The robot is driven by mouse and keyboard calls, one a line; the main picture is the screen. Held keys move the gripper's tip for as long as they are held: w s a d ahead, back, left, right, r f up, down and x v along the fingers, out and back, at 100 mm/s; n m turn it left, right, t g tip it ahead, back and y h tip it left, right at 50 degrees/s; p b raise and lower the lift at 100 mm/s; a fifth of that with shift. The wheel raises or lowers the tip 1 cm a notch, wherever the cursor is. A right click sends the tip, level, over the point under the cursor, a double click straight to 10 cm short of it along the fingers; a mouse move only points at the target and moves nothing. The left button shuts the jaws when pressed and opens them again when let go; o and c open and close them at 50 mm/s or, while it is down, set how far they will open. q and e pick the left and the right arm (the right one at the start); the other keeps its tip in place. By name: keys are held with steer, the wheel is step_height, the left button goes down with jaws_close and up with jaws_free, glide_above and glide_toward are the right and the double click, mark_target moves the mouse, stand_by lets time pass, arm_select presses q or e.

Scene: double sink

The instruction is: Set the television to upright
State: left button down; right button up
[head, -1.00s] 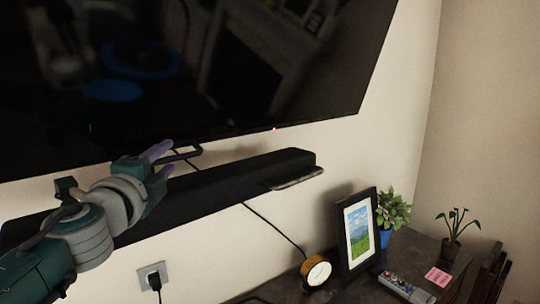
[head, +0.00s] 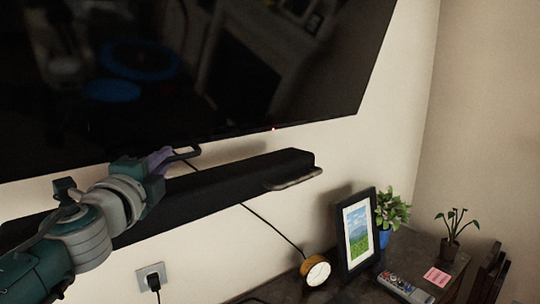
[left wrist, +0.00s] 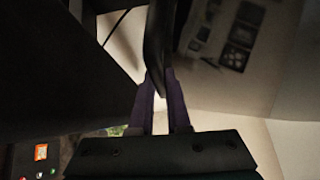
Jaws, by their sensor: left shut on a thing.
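The television (head: 290,75) is a large dark screen on the wall, filling the upper left of the head view, with a small red light on its lower edge. A thin dark looped handle (head: 190,152) shows at that lower edge. My left gripper (head: 160,161) is at this handle, with its purple fingers shut on it. In the left wrist view, the fingers (left wrist: 160,105) close around the dark curved handle (left wrist: 158,45). The exact tilt of the screen is hard to judge. My right gripper is not in view.
A black soundbar (head: 235,180) is on the wall just below the television, close to my left gripper. Below stand a round clock (head: 316,270), a picture frame (head: 358,238), potted plants (head: 392,210) and a remote (head: 402,287). A plugged socket (head: 151,276) is on the wall.

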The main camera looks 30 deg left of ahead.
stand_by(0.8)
arm_select(q)
steer(key=shift+s+d+r+p, duration=0.1)
steer(key=shift+d+r+p, duration=0.05)
steer(key=shift+d+p, duration=0.3)
steer(key=s+d+n+g+h+p, duration=0.1)
steer(key=s+d+p, duration=0.3)
steer(key=d, duration=0.7)
steer(key=n+g+p, duration=0.1)
steer(key=p, duration=0.1)
steer(key=shift+s+d+p, duration=0.15)
steer(key=shift+d+p, duration=0.1)
steer(key=shift+p, duration=0.15)
steer(key=c, duration=0.9)
jaws_free()
steer(key=shift+f, duration=0.2)
steer(key=shift+a, duration=0.1)
